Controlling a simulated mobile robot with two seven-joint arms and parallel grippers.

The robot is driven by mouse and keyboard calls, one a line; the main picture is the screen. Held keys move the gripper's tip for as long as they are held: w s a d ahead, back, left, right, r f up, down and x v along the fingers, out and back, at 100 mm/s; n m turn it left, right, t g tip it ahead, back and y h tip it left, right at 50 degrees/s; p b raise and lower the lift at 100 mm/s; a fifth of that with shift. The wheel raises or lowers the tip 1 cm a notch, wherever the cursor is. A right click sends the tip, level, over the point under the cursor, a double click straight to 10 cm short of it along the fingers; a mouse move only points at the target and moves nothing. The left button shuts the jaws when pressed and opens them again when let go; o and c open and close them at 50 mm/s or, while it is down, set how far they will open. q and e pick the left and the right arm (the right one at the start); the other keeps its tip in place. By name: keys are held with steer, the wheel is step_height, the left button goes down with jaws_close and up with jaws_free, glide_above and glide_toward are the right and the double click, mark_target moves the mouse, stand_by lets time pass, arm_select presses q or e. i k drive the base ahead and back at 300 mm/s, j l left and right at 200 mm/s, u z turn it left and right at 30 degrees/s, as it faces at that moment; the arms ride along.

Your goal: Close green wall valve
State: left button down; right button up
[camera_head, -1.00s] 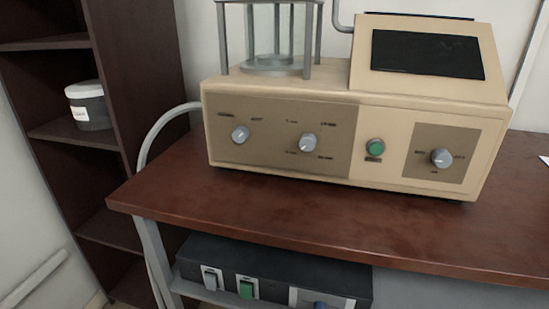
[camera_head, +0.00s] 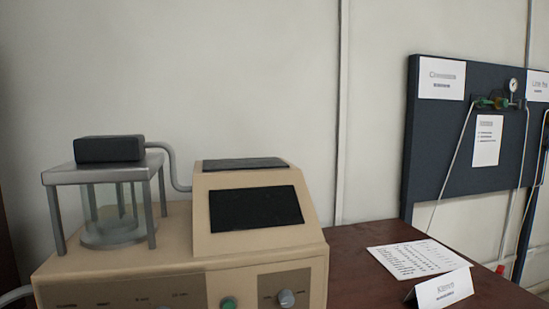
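The green valve handle (camera_head: 483,102) is small in the head view, on a dark wall panel (camera_head: 440,150) at the right. Neither of my grippers shows in this view.
A beige instrument (camera_head: 250,240) with a dark screen and a glass chamber stands at the left on a dark red table (camera_head: 350,245). A printed sheet (camera_head: 410,259) and a folded card (camera_head: 443,290) lie at the table's right, between me and the panel.

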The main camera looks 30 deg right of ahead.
mark_target(483, 102)
steer(key=z, duration=2.05)
steer(key=i+l+z, duration=1)
steer(key=i+z, duration=0.2)
steer(key=i, duration=0.15)
steer(key=i+z, duration=0.35)
steer(key=i, duration=0.2)
steer(key=i+u, duration=0.25)
steer(key=i, duration=0.4)
steer(key=i+l+u, duration=0.2)
steer(key=i, duration=0.4)
steer(key=i+j+u, duration=0.1)
steer(key=i+u, duration=0.85)
steer(key=u, duration=0.15)
steer(key=i+j+u, duration=0.35)
steer(key=i+u, duration=0.3)
steer(key=i, duration=0.2)
steer(key=j, duration=0.05)
